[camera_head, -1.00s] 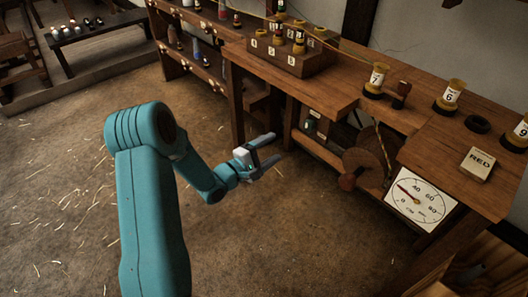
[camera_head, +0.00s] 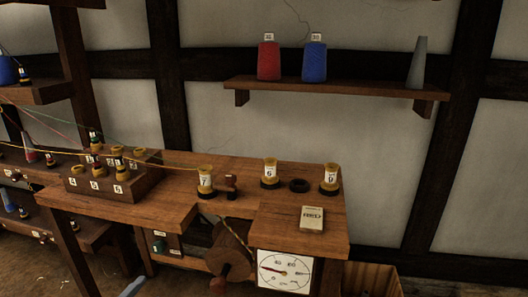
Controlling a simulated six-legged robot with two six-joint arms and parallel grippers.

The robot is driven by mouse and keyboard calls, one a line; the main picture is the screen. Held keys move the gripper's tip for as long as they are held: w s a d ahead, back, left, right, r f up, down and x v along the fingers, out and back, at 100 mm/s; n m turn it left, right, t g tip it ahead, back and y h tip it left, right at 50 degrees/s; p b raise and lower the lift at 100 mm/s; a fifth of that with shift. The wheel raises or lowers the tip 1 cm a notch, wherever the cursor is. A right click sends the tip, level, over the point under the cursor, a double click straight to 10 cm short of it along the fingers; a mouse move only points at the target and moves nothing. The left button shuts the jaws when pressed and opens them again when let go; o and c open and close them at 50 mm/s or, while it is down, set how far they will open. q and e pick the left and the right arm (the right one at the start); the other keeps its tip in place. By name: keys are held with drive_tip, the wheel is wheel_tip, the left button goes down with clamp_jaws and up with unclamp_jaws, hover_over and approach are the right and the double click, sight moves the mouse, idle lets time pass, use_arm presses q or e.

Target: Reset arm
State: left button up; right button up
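Only a small pale blue-grey tip of what looks like my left gripper (camera_head: 135,288) shows at the bottom edge, left of the middle, in front of the bench. The rest of it is cut off, so its opening and anything in it are hidden. My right gripper is not in view.
The wooden bench (camera_head: 150,205) bears yellow spools labelled 7 (camera_head: 205,183), 6 (camera_head: 270,172) and 9 (camera_head: 331,180), a dark ring (camera_head: 299,185), a card box (camera_head: 312,219) and a numbered block (camera_head: 108,187). A dial (camera_head: 284,271) hangs in front. A wall shelf (camera_head: 335,89) holds red and blue cones.

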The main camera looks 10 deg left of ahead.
use_arm(q)
drive_tip(key=s+d+f+m+g+h, duration=0.1)
drive_tip(key=d+f+m+g, duration=0.15)
drive_tip(key=d+f, duration=0.55)
drive_tip(key=d+f+m+g+h, duration=0.1)
drive_tip(key=d+f+g, duration=0.2)
drive_tip(key=d, duration=0.8)
drive_tip(key=s+d+f+m+g, duration=0.5)
drive_tip(key=s+f+g, duration=0.1)
drive_tip(key=s+f, duration=0.25)
drive_tip(key=s+f+m+g+y, duration=0.1)
drive_tip(key=s+f+m+g, duration=0.2)
drive_tip(key=s, duration=0.4)
drive_tip(key=s+f+m+g+y, duration=0.1)
drive_tip(key=s+m+g, duration=0.2)
drive_tip(key=s+m, duration=0.3)
wheel_tip(320, 180, up, 14)
drive_tip(key=p, duration=1.4)
drive_tip(key=shift+m+p, duration=0.3)
drive_tip(key=shift+m, duration=0.05)
drive_tip(key=shift+r, duration=0.1)
